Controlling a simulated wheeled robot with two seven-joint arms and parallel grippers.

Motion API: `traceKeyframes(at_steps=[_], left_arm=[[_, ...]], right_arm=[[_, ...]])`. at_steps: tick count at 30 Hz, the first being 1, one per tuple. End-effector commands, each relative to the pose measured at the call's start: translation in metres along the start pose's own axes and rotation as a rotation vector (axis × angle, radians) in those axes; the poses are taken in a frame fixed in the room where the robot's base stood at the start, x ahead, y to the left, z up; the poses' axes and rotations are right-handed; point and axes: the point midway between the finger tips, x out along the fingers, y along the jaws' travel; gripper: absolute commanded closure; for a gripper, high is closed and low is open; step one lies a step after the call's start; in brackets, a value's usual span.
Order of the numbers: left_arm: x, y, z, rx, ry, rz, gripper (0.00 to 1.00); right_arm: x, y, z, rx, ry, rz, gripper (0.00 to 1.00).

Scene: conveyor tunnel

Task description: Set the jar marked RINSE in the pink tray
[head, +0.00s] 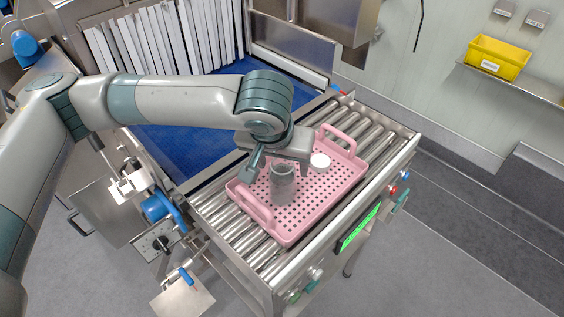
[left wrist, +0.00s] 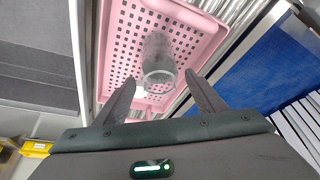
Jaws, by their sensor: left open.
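A clear grey glass jar (head: 283,187) stands upright, as far as I can tell, in the pink tray (head: 262,232). No RINSE marking can be read on it. My left gripper (head: 276,168) is open and empty just above the jar's mouth. In the left wrist view the jar (left wrist: 160,58) shows ahead of and between the spread fingers of my left gripper (left wrist: 161,79), with the tray (left wrist: 107,45) beyond it. A gap shows between the jar and each finger. My right gripper is in neither view.
A small round white item (head: 320,161) sits in the tray behind the jar. The tray rests on a roller conveyor (head: 378,133). A blue belt (head: 185,150) and white strip curtain (head: 165,35) lie behind left. A yellow bin (head: 497,58) stands on a wall shelf.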

Motion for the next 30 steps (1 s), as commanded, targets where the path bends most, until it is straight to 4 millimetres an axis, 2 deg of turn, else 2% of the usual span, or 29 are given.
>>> traceKeyframes(at_steps=[8, 21, 25, 30], left_arm=[[-0.023, 0.001, -0.001, 0.001, 0.003, 0.002, 0.36], [-0.098, 0.0, -0.001, 0.001, 0.005, 0.001, 0.36], [-0.113, 0.0, -0.001, 0.001, 0.003, 0.001, 0.36], [-0.121, 0.0, -0.001, 0.001, 0.001, 0.0, 0.36]], right_arm=[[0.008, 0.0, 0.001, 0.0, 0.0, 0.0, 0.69], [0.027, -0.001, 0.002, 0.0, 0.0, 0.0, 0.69], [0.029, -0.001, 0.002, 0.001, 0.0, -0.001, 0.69], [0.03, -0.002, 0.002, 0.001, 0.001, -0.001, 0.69]])
